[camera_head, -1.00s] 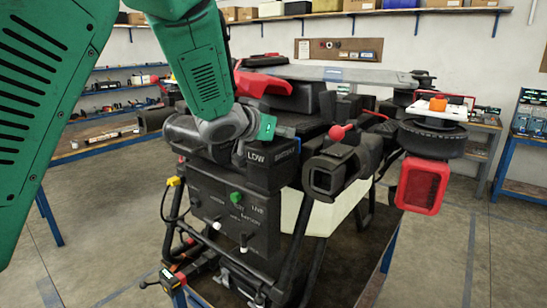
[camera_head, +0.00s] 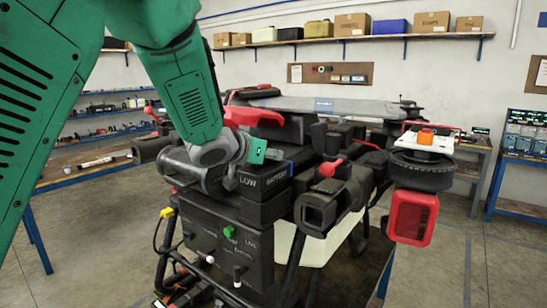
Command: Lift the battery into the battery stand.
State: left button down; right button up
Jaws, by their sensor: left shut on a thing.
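The battery (camera_head: 262,190) is a black box with a blue stripe and a label reading LOW BATTERY. It sits at the front of the drone (camera_head: 340,130), above a black switch panel (camera_head: 230,245). My left gripper (camera_head: 236,160) reaches down from upper left and is shut on the battery at its top. Its fingertips are largely hidden by the grey wrist. I cannot tell for sure which thing is the battery stand; a rack of units with lit screens (camera_head: 527,133) stands on a blue bench at the far right. My right gripper is not in view.
A black rotor motor with a red light (camera_head: 410,218) and a black clamp with a red knob (camera_head: 325,200) stick out to the right of the battery. A wall shelf (camera_head: 345,38) holds boxes. Floor is free between the drone and the right bench.

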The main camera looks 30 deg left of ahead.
pick_arm(q)
notch_tip(320, 180, up, 4)
jog(key=shift+r, duration=0.2)
jog(key=s+a+r, duration=0.1)
jog(key=s, duration=1.6)
jog(key=shift+s+a, duration=0.3)
jog(key=shift+s, duration=0.1)
jog(key=shift+d+r, duration=0.1)
jog(key=shift+r, duration=0.1)
